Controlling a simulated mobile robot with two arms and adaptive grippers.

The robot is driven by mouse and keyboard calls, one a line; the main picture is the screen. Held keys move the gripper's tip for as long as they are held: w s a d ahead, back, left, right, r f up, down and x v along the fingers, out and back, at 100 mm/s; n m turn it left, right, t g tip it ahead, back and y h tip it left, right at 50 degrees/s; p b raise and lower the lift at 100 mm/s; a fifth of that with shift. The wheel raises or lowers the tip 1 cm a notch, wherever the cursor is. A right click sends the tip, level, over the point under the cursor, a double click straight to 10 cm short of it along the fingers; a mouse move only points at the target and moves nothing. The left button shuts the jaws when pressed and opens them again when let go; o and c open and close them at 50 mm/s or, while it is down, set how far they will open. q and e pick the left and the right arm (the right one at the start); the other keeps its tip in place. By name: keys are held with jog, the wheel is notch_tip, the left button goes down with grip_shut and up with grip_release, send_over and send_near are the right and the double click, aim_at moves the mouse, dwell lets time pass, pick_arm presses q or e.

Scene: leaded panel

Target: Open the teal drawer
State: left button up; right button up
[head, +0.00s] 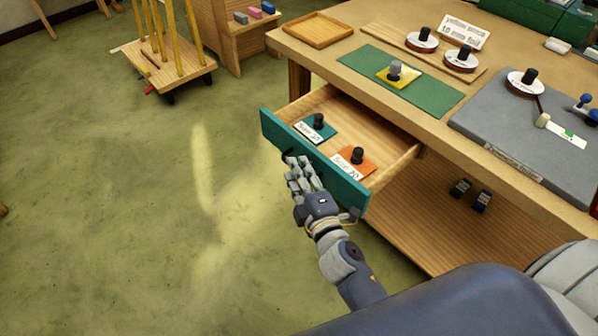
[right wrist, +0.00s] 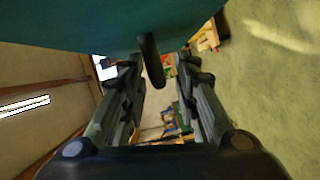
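The teal drawer (head: 345,183) stands pulled out from the wooden workbench, and its wooden inside shows. In it lie a teal square with a dark knob (head: 318,124) and an orange square with a dark knob (head: 357,156), each with a white label. My right gripper (head: 297,165) is at the outer face of the drawer front. In the right wrist view, the dark handle (right wrist: 151,60) stands between the two fingers, with a gap visible on each side; the gripper (right wrist: 155,75) looks open around it. My left gripper is out of view.
The bench top (head: 330,65) carries a wooden tray (head: 318,30), a green mat (head: 425,95) with a yellow square, and a grey board (head: 500,120). A wheeled rack (head: 165,65) stands at upper left. Green floor left of the drawer is clear.

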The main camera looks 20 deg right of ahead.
jog(key=s, duration=0.7)
jog(key=shift+s+r, duration=0.25)
jog(key=shift+r, duration=0.05)
jog(key=shift+f, duration=0.1)
dwell(0.5)
jog(key=s+a+f+m+g+y+p, duration=0.1)
jog(key=s+f+m+g, duration=0.25)
jog(key=f, duration=1.15)
jog(key=s+a+f+m+g+p, duration=0.15)
jog(key=s+f+g, duration=0.3)
jog(key=f, duration=1.15)
jog(key=s+d+f+m+g, duration=0.2)
jog(key=s+f, duration=0.4)
jog(key=s, duration=0.3)
jog(key=s+d+f+m+g, duration=0.3)
jog(key=s+f, duration=0.3)
jog(key=s, duration=0.2)
jog(key=s+d+f+m+g+h, duration=0.1)
jog(key=s+d+f+m+g, duration=0.2)
jog(key=s+f, duration=0.3)
jog(key=s+d, duration=0.1)
jog(key=s, duration=0.2)
jog(key=shift+s+d, duration=0.35)
jog(key=shift+d, duration=0.05)
